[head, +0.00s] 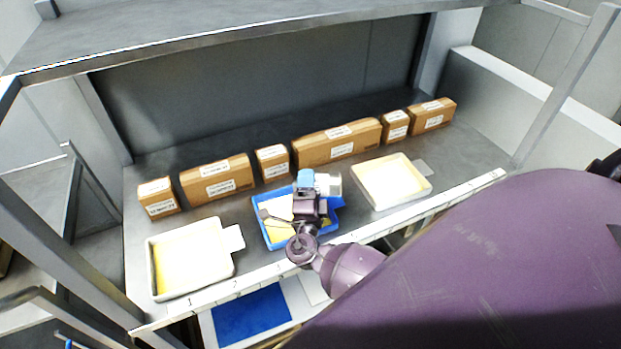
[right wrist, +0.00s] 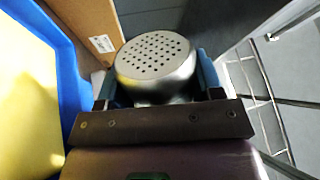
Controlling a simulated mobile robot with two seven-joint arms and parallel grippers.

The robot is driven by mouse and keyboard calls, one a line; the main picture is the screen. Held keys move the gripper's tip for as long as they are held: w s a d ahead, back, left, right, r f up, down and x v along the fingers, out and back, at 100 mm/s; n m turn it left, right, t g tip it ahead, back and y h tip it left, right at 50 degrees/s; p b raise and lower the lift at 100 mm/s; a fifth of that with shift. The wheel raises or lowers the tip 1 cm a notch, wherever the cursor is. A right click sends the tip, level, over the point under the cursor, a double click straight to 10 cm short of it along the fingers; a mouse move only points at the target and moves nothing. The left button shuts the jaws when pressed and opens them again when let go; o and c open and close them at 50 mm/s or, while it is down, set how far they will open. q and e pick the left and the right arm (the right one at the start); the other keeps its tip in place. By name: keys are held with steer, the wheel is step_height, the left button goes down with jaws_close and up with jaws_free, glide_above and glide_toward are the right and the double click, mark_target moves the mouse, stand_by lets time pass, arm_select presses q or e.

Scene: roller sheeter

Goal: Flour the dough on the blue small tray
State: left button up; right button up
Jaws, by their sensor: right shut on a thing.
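The blue small tray (head: 258,228) sits on the shelf's middle, with pale cream and yellow contents. My right gripper (head: 309,188) is above its right part and hides much of the inside. It is shut on a metal shaker (head: 328,185) with a perforated top. In the right wrist view the shaker (right wrist: 155,62) sits between the blue fingertips, its holes facing the camera. The blue tray's rim (right wrist: 72,75) and yellow contents lie at the left there. I cannot clearly tell the dough from the rest of the contents. My left gripper is not in view.
Cream trays stand left (head: 222,262) and right (head: 420,190) of the blue tray. Several labelled cardboard boxes (head: 338,142) line the back. An upper shelf (head: 220,38) overhangs, and a white ruled strip (head: 410,220) marks the front edge. A blue panel (head: 252,315) lies below.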

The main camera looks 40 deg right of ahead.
steer(key=shift+w, duration=0.1)
steer(key=shift+w+a, duration=0.7)
steer(key=shift+a, duration=0.1)
steer(key=shift+s+d, duration=0.1)
steer(key=shift+s+d, duration=1.5)
steer(key=shift+d, duration=0.05)
steer(key=shift+w+a, duration=0.1)
steer(key=shift+w+a, duration=1.5)
steer(key=shift+a, duration=0.05)
